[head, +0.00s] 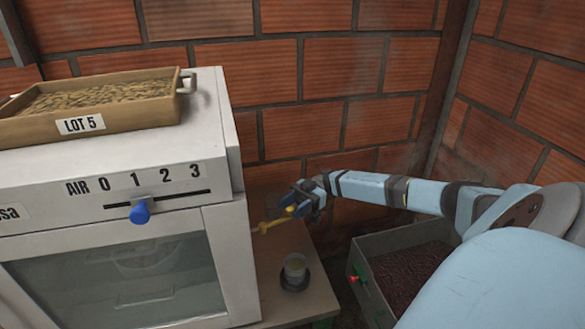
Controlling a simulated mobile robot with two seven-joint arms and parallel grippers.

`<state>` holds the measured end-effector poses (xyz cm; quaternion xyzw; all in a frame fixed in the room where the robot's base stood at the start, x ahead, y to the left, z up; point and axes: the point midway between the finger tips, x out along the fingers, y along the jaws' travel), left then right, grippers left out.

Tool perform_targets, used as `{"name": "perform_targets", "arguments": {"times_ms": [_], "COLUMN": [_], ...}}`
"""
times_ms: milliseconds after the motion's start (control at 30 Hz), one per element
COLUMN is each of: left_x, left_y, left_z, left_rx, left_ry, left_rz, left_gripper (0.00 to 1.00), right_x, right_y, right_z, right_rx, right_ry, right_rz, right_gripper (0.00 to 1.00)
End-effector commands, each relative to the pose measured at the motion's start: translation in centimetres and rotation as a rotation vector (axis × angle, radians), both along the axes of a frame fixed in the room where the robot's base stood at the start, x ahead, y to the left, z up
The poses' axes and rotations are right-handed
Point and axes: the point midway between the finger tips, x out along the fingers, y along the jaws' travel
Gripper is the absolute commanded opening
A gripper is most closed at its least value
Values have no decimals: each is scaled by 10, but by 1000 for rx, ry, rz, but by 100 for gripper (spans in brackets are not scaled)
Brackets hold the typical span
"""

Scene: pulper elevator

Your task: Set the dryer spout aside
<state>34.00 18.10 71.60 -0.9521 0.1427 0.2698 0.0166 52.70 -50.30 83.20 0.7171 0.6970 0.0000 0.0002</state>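The white dryer cabinet (120,185) fills the left of the head view. A yellow piece (272,224), which looks like the spout, sticks out at the cabinet's right side, above a small table. My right gripper (292,209) is at the outer end of this yellow piece, its arm reaching in from the right. The fingers are small and overlap the yellow piece, so I cannot tell whether they are closed on it or only beside it. My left gripper is not in view.
A metal bin (362,266) of dark red beans is at the right. A tray marked LOT 5 (120,115) sits on the dryer. A blue slider knob (140,212) is on its front.

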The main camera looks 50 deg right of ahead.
Motion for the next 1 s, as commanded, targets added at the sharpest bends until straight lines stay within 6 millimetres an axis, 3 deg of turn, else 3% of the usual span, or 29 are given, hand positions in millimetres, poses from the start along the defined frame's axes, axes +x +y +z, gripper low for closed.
{"name": "perform_targets", "arguments": {"times_ms": [200,333,800,1000], "left_x": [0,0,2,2], "left_y": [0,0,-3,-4], "left_z": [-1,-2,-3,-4], "left_rx": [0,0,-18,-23], "left_ry": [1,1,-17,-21], "left_rz": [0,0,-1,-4], "left_gripper": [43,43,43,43], "right_x": [0,0,-2,-3], "right_y": [-1,-13,-112,-134], "right_z": [0,0,-1,-1], "right_rx": [0,-1,0,0], "right_ry": [0,0,-1,-1], "right_rz": [0,-2,-3,0], "right_gripper": [47,47,47,47]}}
